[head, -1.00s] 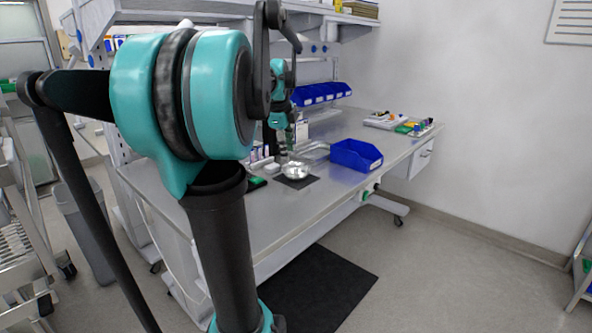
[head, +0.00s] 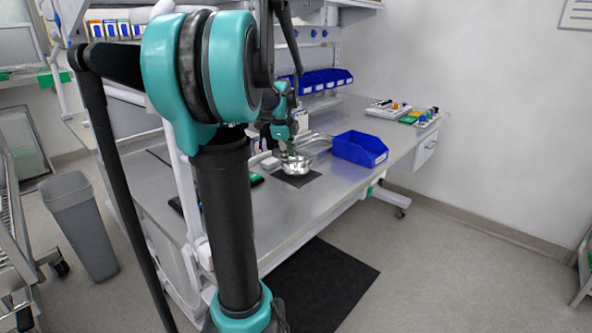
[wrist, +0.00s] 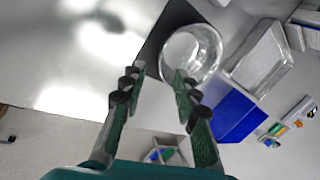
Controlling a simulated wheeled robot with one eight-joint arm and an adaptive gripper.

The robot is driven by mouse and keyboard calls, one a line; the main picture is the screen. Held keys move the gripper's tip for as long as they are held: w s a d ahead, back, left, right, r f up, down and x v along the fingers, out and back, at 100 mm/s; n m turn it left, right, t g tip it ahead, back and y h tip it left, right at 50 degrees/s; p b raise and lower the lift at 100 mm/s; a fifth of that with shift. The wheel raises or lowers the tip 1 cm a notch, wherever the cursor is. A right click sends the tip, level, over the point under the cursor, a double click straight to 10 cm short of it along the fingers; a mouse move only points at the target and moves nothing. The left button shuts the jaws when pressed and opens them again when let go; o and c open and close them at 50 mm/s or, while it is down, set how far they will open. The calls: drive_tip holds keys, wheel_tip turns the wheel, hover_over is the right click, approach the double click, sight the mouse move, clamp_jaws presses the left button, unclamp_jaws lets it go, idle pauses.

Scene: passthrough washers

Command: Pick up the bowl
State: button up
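The bowl (wrist: 190,54) is round, shiny and metallic, and stands on a dark mat (wrist: 152,48) on the metal bench. In the head view the bowl (head: 299,164) is partly hidden by my gripper (head: 290,160), which is at the bowl's near left side. In the wrist view my gripper (wrist: 156,84) is open, its two green-padded fingers apart with nothing held between them. The right fingertip overlaps the bowl's lower edge in the picture; I cannot tell whether it touches.
A blue bin (head: 360,149) stands right of the bowl. A rack of blue bins (head: 318,82) is behind. Coloured items (head: 412,115) lie at the bench's far right. The bench front (head: 300,215) is bare.

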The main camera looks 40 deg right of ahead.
sight(291, 170)
drive_tip(key=shift+x, duration=3.9)
drive_tip(key=shift+w, duration=0.2)
drive_tip(key=shift+c, duration=0.4)
drive_tip(key=shift+r, duration=0.1)
clamp_jaws()
